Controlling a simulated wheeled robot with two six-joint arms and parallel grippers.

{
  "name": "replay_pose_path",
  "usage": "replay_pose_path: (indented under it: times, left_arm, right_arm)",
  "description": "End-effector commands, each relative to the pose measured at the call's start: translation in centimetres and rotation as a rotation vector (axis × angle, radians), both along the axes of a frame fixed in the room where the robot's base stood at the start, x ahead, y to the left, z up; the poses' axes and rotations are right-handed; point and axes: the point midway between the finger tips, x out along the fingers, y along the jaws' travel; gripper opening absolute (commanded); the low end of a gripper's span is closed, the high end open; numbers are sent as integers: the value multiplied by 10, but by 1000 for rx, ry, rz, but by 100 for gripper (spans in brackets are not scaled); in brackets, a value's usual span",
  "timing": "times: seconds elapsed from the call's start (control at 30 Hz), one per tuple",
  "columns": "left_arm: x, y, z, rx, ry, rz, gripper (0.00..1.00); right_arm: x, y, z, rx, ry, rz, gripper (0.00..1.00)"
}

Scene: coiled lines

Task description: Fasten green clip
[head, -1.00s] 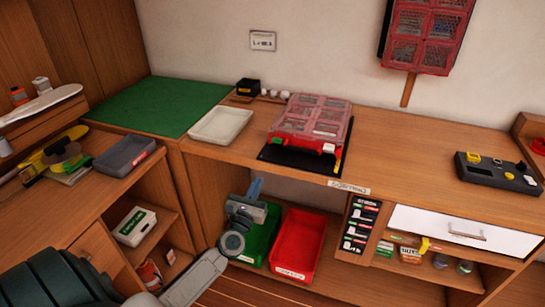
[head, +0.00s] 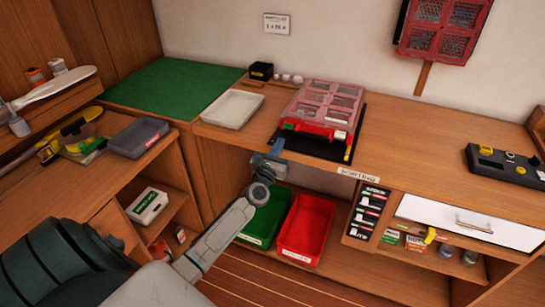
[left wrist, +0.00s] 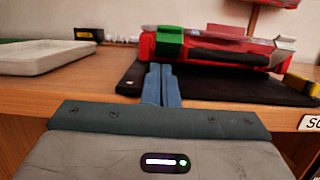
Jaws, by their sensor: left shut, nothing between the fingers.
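A red case (head: 322,106) with a clear, compartmented lid lies on a black mat (head: 318,148) on the workbench. The green clip (head: 288,126) sits at the left of its front edge. The green clip (left wrist: 169,42) also shows in the left wrist view, on the case's red front; I cannot tell if it is latched. A pale clip (left wrist: 285,43) is at the right of that front. My left gripper (head: 278,146) is shut and empty, just in front of the mat and below the green clip. Its blue fingers (left wrist: 161,82) point at the case, apart from the clip. My right gripper is out of view.
A white tray (head: 233,106) lies left of the case and a small black box (head: 261,70) behind it. Green (head: 262,220) and red (head: 303,228) bins stand below the bench. A black device (head: 503,161) lies far right. Bench between is clear.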

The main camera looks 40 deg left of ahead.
Motion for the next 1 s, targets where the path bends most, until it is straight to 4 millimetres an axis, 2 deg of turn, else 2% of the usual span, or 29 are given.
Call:
replay_pose_path:
  times: [0.03,0.1,0.3,0.43,0.77,1.0]
  left_arm:
    - [5,1,13,0,-1,1,0]
    - [10,2,22,0,-1,1,0]
    - [18,5,33,0,0,0,0]
    - [20,5,34,0,0,0,0]
    - [20,5,34,0,1,0,0]
    - [20,5,38,-5,19,0,0]
  right_arm:
    - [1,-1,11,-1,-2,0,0]
    - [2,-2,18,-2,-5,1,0]
    - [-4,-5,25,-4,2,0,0]
    - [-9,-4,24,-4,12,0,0]
    - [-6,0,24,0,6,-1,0]
    - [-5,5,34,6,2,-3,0]
